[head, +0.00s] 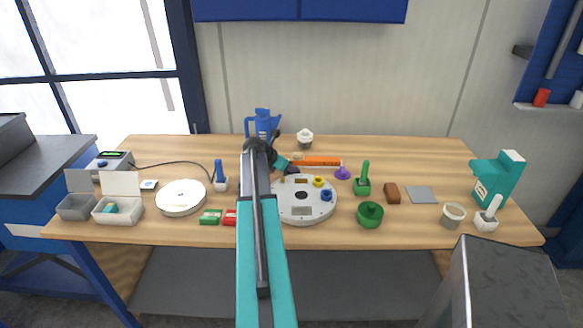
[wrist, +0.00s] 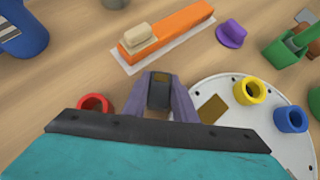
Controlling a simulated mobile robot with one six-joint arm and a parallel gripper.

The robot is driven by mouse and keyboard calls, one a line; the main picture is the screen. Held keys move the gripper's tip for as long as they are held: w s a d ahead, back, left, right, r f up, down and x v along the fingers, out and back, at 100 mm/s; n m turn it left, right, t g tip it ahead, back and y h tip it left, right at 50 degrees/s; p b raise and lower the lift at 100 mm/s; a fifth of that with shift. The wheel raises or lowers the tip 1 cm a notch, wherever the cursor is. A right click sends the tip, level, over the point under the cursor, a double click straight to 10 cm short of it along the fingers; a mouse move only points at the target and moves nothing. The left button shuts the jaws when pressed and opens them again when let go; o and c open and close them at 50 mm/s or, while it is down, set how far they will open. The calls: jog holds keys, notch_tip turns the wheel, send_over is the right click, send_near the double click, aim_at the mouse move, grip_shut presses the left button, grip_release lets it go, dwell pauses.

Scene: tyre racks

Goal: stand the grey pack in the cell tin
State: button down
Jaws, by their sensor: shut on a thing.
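My gripper (wrist: 160,92) is shut on a small dark grey block with a tan patch on its top end (wrist: 159,91), which looks like the grey pack. The block sits between the two purple-grey fingers. In the head view my arm hides most of the gripper, which is over the table near the round white plate's far left edge. No container is clearly marked as the cell tin. A round grey-beige pot (head: 453,214) stands at the right, and an open grey box (head: 76,207) and an open white box (head: 118,209) stand at the far left.
The round white plate (head: 304,211) carries coloured rings, including yellow (wrist: 249,91) and blue (wrist: 290,118). An orange tool (wrist: 168,30), a purple knob (wrist: 231,34) and green pieces (head: 370,214) are nearby. A teal stand (head: 490,183) is at the right. The back right tabletop is clear.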

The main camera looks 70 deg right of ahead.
jog(key=c, duration=1.7)
grip_release()
jog(key=shift+f, duration=0.1)
jog(key=shift+c, duration=0.2)
jog(key=b+v, duration=0.2)
jog(key=v, duration=1)
jog(key=shift+o, duration=0.3)
